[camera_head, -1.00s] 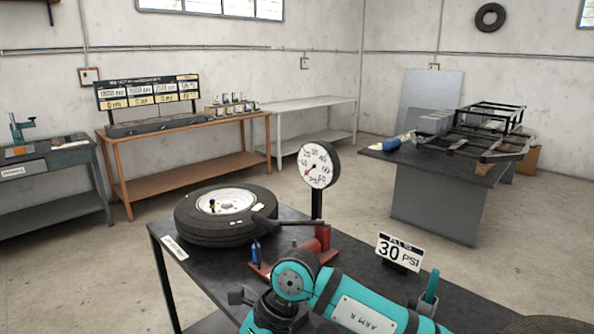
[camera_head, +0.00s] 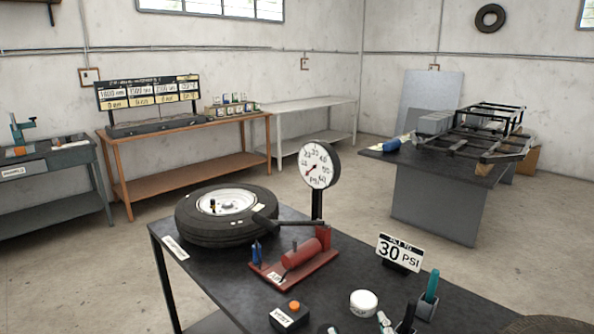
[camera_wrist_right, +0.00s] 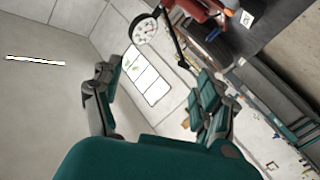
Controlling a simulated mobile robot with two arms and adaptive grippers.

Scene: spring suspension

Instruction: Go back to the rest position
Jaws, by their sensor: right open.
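My right gripper (camera_wrist_right: 158,88) shows in the right wrist view. Its two teal and grey fingers are spread wide with nothing between them. Behind them are the wall and window, with the dial gauge (camera_wrist_right: 145,28) beyond the left finger. In the head view the right arm is no longer over the table (camera_head: 225,285). Small dark and teal shapes sit at the bottom edge, and I cannot tell whether any belong to my arm. My left gripper is in neither view.
On the table are a tyre (camera_head: 226,216), a gauge (camera_head: 319,166), a red pump (camera_head: 300,255), a box with an orange button (camera_head: 290,315), a white round cap (camera_head: 363,303), a 30 PSI sign (camera_head: 400,252) and a teal-handled tool (camera_head: 430,290). Another bench with a frame (camera_head: 480,135) stands behind.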

